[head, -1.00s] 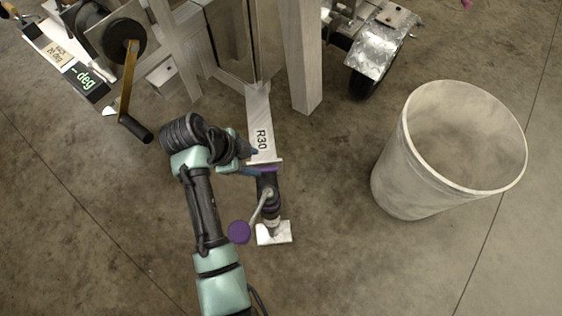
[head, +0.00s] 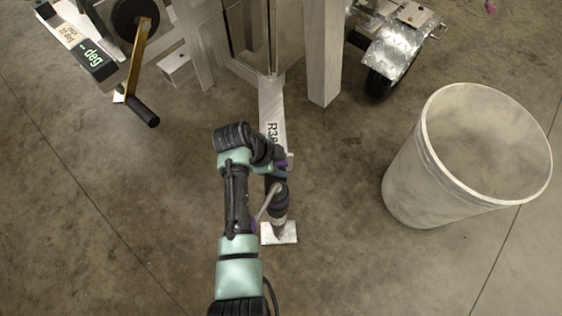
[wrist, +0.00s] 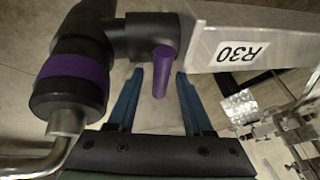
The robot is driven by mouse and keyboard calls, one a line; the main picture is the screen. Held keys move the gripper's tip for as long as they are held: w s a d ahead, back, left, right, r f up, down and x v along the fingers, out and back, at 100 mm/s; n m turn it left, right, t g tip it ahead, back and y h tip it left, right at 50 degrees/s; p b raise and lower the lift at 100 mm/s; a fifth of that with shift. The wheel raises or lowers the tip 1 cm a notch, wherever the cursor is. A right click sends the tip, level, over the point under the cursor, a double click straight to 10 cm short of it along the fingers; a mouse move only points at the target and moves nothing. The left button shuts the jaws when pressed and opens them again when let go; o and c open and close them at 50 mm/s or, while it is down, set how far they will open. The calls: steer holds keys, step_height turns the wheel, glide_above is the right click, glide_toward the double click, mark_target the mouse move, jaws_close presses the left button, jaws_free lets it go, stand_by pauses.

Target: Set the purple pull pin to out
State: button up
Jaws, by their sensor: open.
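The purple pull pin (wrist: 162,72) is a short purple cylinder in the wrist view, sticking out from the black jack joint beside the beam marked R30 (wrist: 240,45). My gripper (wrist: 159,76) is open. Its two blue fingers lie on either side of the pin, with a gap on both sides, and its tips reach about level with the pin. I cannot tell whether they are deep enough to surround it. In the head view my gripper (head: 279,174) is at the end of the R30 beam (head: 270,105), and my arm largely hides the pin.
The jack (head: 279,200) has a grey crank and stands on a metal foot (head: 281,234). A purple band (wrist: 75,76) circles it. A large pale bin (head: 405,190) stands at right. A black-handled crank (head: 143,110) is at upper left. Floor between is clear.

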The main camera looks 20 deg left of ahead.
jaws_close()
stand_by(1.3)
